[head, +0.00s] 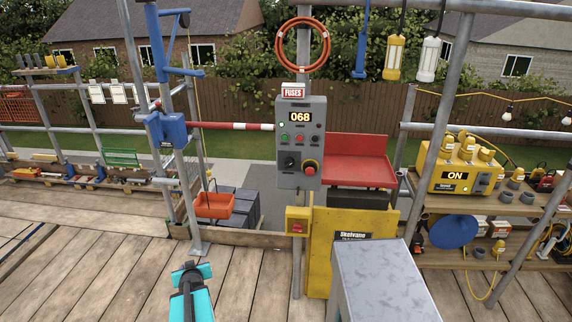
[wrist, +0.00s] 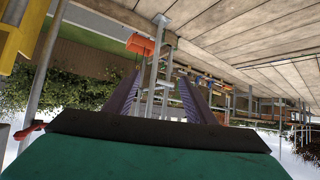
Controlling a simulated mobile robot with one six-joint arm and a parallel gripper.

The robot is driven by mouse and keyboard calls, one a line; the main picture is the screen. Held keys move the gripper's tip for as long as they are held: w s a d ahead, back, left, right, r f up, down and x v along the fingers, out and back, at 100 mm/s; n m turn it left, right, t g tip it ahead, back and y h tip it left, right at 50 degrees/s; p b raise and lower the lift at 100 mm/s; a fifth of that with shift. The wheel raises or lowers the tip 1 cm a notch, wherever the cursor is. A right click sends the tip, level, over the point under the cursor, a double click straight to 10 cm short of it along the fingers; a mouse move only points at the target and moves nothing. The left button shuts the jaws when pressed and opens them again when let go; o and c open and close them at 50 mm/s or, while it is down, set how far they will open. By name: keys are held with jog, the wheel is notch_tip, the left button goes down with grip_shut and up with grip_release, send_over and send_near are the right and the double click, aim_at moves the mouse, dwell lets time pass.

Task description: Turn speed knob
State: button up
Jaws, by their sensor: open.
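The grey control box (head: 286,112) hangs on a scaffold pole in the middle of the head view. Its display (head: 300,117) reads 068. A black knob (head: 289,163), which seems to be the speed knob, sits at its lower left, beside a red mushroom button (head: 309,168) on a yellow ring. My gripper (head: 191,271) is low in the head view, left of and well apart from the box. In the wrist view my gripper (wrist: 160,97) is open, with nothing between its two fingers. The knob is not seen in the wrist view.
A red-and-white bar (head: 235,126) runs into the box from the left. A yellow panel (head: 322,275) and a grey block (head: 380,285) stand below it. A red tray (head: 358,160) is at its right, an orange basket (head: 214,206) at its left. The front deck boards (head: 110,265) are clear.

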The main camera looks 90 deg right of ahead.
jog(key=s+d+r+m+g+h+p, duration=0.2)
jog(key=s+d+r, duration=0.1)
jog(key=s+r, duration=0.6)
jog(key=s+d+r+m+g+h+p, duration=0.2)
jog(key=s+d+r+h, duration=0.1)
jog(key=s+r, duration=0.7)
jog(key=s+d+r+m+g+h+p, duration=0.1)
jog(key=s+d+r, duration=0.3)
jog(key=s+r, duration=0.5)
jog(key=s+g+h+p, duration=0.1)
jog(key=s, duration=0.6)
jog(key=shift+d+r+m+h, duration=0.2)
jog(key=shift+d+m+h, duration=0.1)
jog(key=shift+d+m, duration=0.1)
jog(key=shift+w, duration=0.15)
